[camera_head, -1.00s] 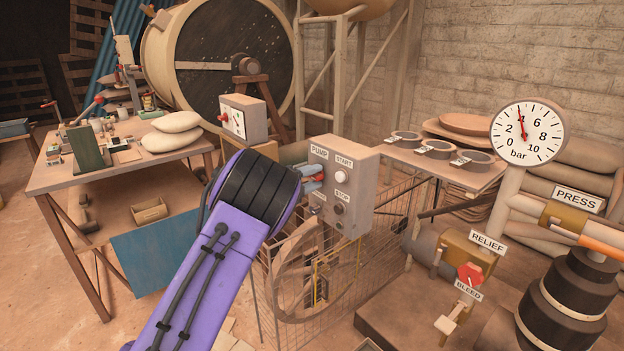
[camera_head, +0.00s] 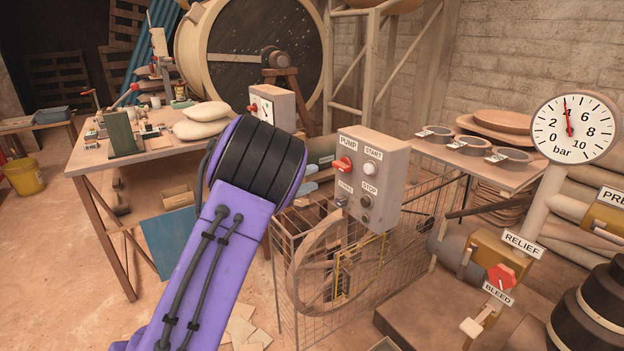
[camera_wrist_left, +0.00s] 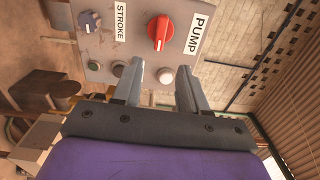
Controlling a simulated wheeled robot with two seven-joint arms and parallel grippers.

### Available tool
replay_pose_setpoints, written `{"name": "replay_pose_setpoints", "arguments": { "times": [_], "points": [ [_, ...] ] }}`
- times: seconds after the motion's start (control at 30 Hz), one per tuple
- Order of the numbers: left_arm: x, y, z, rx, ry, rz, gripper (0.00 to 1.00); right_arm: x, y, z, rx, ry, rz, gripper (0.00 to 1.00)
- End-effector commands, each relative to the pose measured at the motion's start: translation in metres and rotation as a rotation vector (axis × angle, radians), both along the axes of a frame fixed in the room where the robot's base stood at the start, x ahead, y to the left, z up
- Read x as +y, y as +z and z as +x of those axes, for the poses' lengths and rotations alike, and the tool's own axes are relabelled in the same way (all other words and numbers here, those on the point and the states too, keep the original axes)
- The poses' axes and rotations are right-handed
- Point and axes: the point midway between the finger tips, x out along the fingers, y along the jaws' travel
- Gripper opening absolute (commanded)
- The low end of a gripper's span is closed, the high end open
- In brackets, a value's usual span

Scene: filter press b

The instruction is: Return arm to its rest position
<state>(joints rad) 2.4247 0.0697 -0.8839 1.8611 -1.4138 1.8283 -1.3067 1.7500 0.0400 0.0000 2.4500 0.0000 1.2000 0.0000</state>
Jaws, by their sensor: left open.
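My left arm comes in from the bottom of the head view, purple with a black ribbed wrist. Its gripper (camera_head: 322,175) is partly hidden behind that wrist, its grey-blue fingers left of the control box (camera_head: 382,160). In the left wrist view the gripper (camera_wrist_left: 159,70) is open and empty, its two fingers apart in front of the panel. The red PUMP knob (camera_head: 343,165) is clear of the fingers; it also shows in the left wrist view (camera_wrist_left: 160,33). My right gripper is not in view.
A wire cage (camera_head: 325,280) around a spoked wheel stands below the box. A workbench (camera_head: 90,160) with sacks is at left. A pressure gauge (camera_head: 572,128), its needle near 4, and the red RELIEF knob (camera_head: 501,277) are at right. Open floor lies at lower left.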

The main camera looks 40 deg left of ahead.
Motion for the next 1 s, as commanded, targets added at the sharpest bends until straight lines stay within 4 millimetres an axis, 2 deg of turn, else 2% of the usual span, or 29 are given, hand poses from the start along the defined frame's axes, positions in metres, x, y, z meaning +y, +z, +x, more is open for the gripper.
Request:
{"name": "replay_pose_setpoints", "arguments": {
  "times": [0.37,0.47,0.5,0.57,0.6,0.63,0.7,0.77,0.8,0.87,0.9,0.97,1.0],
  "points": [
    [0.000,-0.001,0.000,0.017,0.002,-0.045,0.43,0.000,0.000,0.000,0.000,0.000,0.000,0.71],
    [0.015,-0.006,0.000,0.046,0.093,-0.235,0.43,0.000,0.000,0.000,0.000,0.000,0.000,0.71],
    [0.018,-0.016,0.000,0.050,0.162,-0.391,0.43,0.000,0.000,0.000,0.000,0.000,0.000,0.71],
    [0.013,-0.052,-0.002,0.080,0.285,-0.686,0.43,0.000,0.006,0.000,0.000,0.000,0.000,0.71],
    [0.005,-0.085,-0.008,0.118,0.376,-0.876,0.43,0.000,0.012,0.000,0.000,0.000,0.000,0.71],
    [-0.002,-0.108,-0.015,0.142,0.442,-0.996,0.43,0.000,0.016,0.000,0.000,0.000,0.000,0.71],
    [-0.021,-0.162,-0.038,0.201,0.596,-1.227,0.43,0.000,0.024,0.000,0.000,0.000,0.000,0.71],
    [-0.040,-0.205,-0.065,0.250,0.735,-1.384,0.43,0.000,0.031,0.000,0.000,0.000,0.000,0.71],
    [-0.054,-0.232,-0.087,0.283,0.832,-1.471,0.43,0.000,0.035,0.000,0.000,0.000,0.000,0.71],
    [-0.076,-0.266,-0.123,0.330,0.978,-1.573,0.43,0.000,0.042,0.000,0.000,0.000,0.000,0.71],
    [-0.092,-0.286,-0.150,0.360,1.078,-1.624,0.43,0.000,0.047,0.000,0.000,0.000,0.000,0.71],
    [-0.116,-0.309,-0.193,0.409,1.225,-1.670,0.43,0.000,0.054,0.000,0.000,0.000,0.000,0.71],
    [-0.131,-0.321,-0.221,0.445,1.313,-1.681,0.43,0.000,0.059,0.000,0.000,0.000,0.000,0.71]
  ]
}}
